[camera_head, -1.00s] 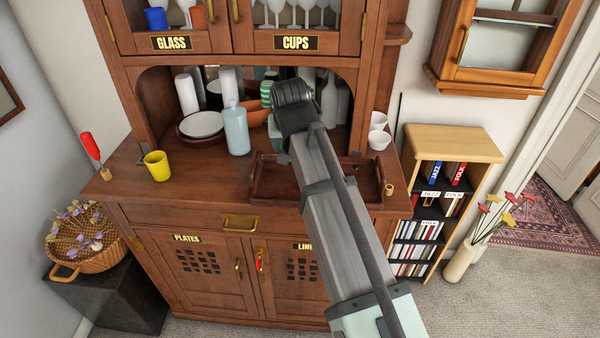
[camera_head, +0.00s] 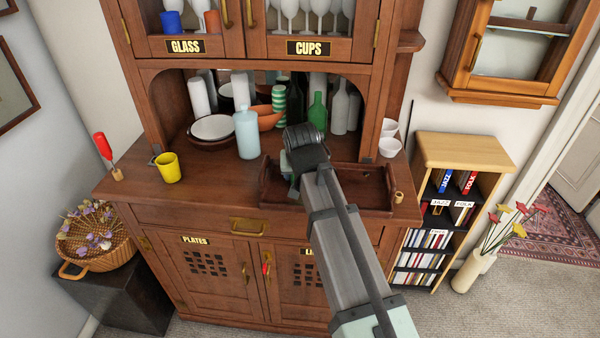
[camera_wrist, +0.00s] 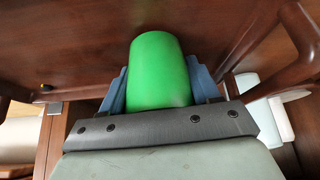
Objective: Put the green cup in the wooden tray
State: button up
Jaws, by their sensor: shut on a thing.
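The green cup (camera_wrist: 160,72) fills the middle of the wrist view, between the two blue fingers of my gripper (camera_wrist: 157,85), which is shut on it. The wooden tray (camera_head: 374,210) stands on the cabinet's counter in the head view. My gripper (camera_head: 291,176) is over the tray's left part there, and my wrist hides most of the cup. In the wrist view a wooden tray side (camera_wrist: 262,38) runs close to the cup's right. I cannot tell whether the cup touches the tray floor.
A pale blue bottle (camera_head: 247,134) stands just left of the tray, near a bowl (camera_head: 213,128). A green bottle (camera_head: 318,112) and other bottles stand behind. A yellow cup (camera_head: 168,168) is on the left counter. White bowls (camera_head: 389,147) and a small wooden object (camera_head: 399,198) are at right.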

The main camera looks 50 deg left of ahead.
jog(key=o, duration=1.1)
jog(key=shift+f, duration=0.1)
jog(key=v, duration=1.2)
